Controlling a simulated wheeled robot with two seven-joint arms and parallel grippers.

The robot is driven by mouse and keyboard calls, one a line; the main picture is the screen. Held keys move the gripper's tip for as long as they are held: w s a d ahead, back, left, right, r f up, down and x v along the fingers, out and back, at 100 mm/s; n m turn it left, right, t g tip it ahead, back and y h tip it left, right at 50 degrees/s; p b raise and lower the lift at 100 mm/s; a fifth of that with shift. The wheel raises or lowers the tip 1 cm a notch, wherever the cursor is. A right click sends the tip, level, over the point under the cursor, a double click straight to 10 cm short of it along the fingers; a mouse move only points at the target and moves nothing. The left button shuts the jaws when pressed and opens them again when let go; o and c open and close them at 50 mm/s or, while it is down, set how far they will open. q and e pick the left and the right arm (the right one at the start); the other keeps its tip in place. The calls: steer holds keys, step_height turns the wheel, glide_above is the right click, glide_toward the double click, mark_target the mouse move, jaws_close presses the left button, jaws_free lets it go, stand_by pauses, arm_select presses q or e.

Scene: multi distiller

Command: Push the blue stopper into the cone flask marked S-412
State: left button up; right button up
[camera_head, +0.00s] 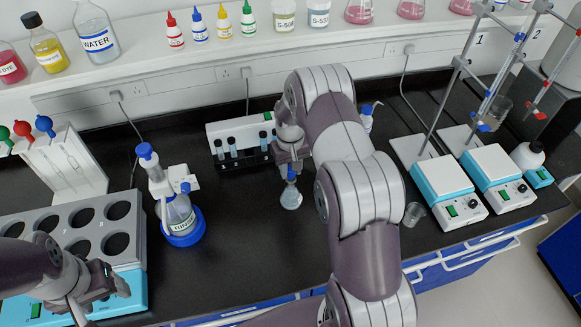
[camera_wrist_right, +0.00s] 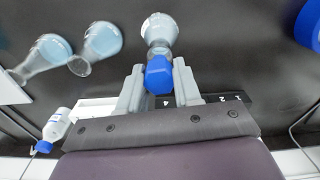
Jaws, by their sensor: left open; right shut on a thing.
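My right gripper (camera_head: 290,170) is over the middle of the bench, with its fingers on either side of a blue stopper (camera_wrist_right: 158,75). The stopper is at the mouth of a small cone flask (camera_head: 291,198) with pale blue liquid, also in the right wrist view (camera_wrist_right: 160,27). I cannot tell how deep the stopper sits, or read a mark on this flask. Two more pale blue flasks, one (camera_wrist_right: 50,50) and another (camera_wrist_right: 101,40), show in the wrist view; my right arm hides them in the head view. My left gripper (camera_head: 116,282) is open and empty at lower left.
A tube rack (camera_head: 222,131) stands behind the right gripper. A RINSE bottle (camera_head: 178,213) stands left of it, with a heating block (camera_head: 130,258) further left. Two hotplates (camera_head: 450,180) with stands are at the right, near a small beaker (camera_head: 414,213). Bench between bottle and flask is clear.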

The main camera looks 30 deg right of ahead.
steer(key=shift+f+b, duration=1)
steer(key=shift+f, duration=0.45)
stand_by(0.4)
steer(key=o, duration=1.1)
step_height(320, 180, up, 12)
steer(key=b, duration=0.3)
steer(key=shift+f, duration=0.2)
steer(key=shift+r, duration=0.55)
